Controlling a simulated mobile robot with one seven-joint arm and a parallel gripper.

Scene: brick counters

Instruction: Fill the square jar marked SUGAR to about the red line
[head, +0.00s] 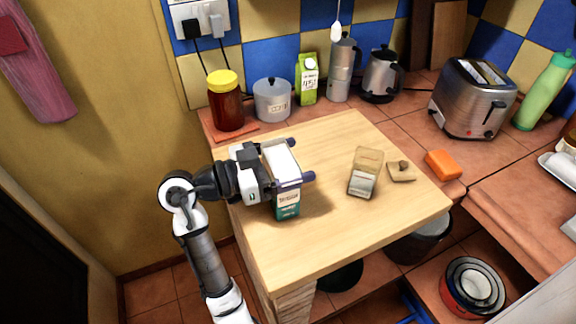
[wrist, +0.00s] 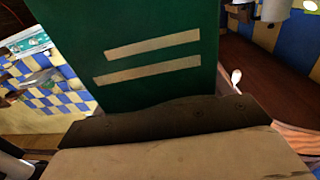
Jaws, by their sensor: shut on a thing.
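The square jar (head: 367,158) is tan and see-through, with a pale label low on its near side. It stands on the wooden board in the head view, to the right of my gripper. The label's words and the red line are too small to make out. A square lid (head: 402,172) with a dark knob lies to the jar's right. My gripper (head: 286,163) is shut on a green and white carton (head: 287,208), which is apart from the jar. The carton's green side with two cream stripes fills much of the wrist view (wrist: 150,65).
A yellow-lidded jar (head: 226,105), a grey pot (head: 272,101) and a green carton (head: 308,80) stand behind the board. An orange block (head: 443,165) lies right of the lid, and a toaster (head: 474,99) stands farther back. The wooden board's (head: 330,235) front is clear.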

